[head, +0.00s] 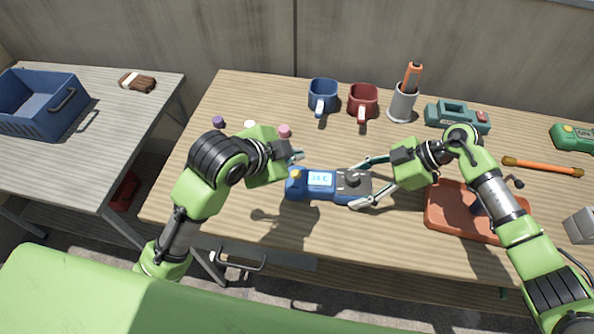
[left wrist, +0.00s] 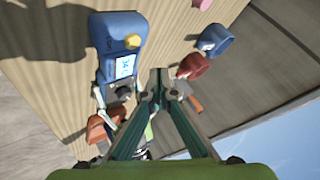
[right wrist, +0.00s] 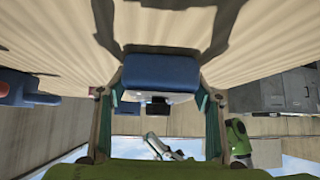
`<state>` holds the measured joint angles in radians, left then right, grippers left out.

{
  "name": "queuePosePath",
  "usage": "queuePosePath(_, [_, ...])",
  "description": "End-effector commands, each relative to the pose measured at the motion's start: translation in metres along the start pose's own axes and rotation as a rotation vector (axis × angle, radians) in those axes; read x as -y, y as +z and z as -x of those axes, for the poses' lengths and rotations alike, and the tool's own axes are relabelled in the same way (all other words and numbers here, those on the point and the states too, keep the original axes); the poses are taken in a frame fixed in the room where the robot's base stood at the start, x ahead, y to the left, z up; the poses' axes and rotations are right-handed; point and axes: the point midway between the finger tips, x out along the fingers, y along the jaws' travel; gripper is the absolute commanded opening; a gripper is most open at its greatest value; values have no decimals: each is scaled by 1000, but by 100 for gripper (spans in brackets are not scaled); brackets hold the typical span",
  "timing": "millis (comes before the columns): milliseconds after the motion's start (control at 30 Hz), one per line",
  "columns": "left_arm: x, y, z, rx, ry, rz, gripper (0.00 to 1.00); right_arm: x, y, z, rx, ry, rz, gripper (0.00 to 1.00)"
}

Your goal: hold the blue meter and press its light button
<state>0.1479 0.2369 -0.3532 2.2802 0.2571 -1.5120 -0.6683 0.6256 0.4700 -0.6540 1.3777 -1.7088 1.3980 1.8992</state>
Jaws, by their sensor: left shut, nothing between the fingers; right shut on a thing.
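The blue meter (head: 320,197) has a bright, lit display (head: 320,178), a dark knob, and a yellow button (head: 296,174) at its left end. My right gripper (head: 364,184) is shut on the meter's right part, one finger on each side. The right wrist view shows the meter's blue end (right wrist: 160,70) between the fingers. My left gripper (head: 297,155) is shut and empty, just behind the button end. In the left wrist view its closed tips (left wrist: 158,74) look apart from the yellow button (left wrist: 133,41). I cannot tell how high the meter is above the table.
A blue mug (head: 322,94), a red mug (head: 362,101), a grey cup (head: 402,104) and a teal device (head: 457,117) stand at the back. A red-brown tray (head: 440,215) lies under my right arm. Small caps (head: 218,122) sit at the left. The table's front left is clear.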

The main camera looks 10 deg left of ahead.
Motion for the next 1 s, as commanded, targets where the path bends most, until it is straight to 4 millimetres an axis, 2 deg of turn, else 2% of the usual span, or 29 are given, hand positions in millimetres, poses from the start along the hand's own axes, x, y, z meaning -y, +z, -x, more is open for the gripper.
queuePosePath(167, [7,-7,9,-1,0,0,0,0,0,0,0,0,0,41])
queuePosePath(433, [8,-8,11,0,1,0,0,0,0,0,0,0,0,41])
queuePosePath(467, [8,-8,11,0,1,0,0,0,0,0,0,0,0,65])
queuePosePath(500, [8,-8,11,0,1,0,0,0,0,0,0,0,0,75])
queuePosePath(533, [8,-8,11,0,1,0,0,0,0,0,0,0,0,79])
queuePosePath(767, [8,-8,11,0,0,0,0,0,0,0,0,0,0,79])
queuePosePath(833, [8,-8,11,0,0,0,0,0,0,0,0,0,0,92])
queuePosePath(867, [8,-8,11,0,0,0,0,0,0,0,0,0,0,94])
queuePosePath(1000, [8,-8,11,0,1,0,0,0,0,0,0,0,0,94])
